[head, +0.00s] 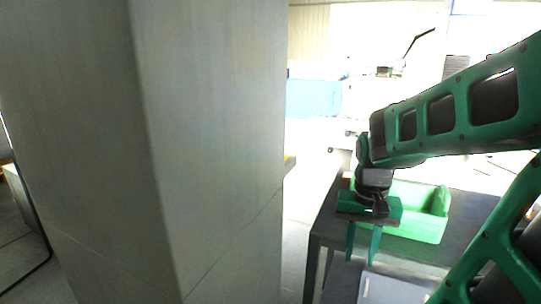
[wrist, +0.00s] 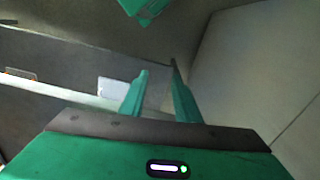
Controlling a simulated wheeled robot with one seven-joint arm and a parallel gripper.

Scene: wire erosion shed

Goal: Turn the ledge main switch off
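The ledge main switch cannot be made out in either view. My gripper (head: 362,258) points down in the head view, right of the pillar and in front of a green bin. In the wrist view its two fingers (wrist: 159,66) stand apart with nothing between them, so it is open and empty.
The green bin (head: 424,229) stands on a dark table (head: 470,204) under my arm. A pale flat panel (head: 390,290) shows low in front. The pillar fills the left and middle of the head view. A blue cabinet (head: 312,99) stands far back in a bright area.

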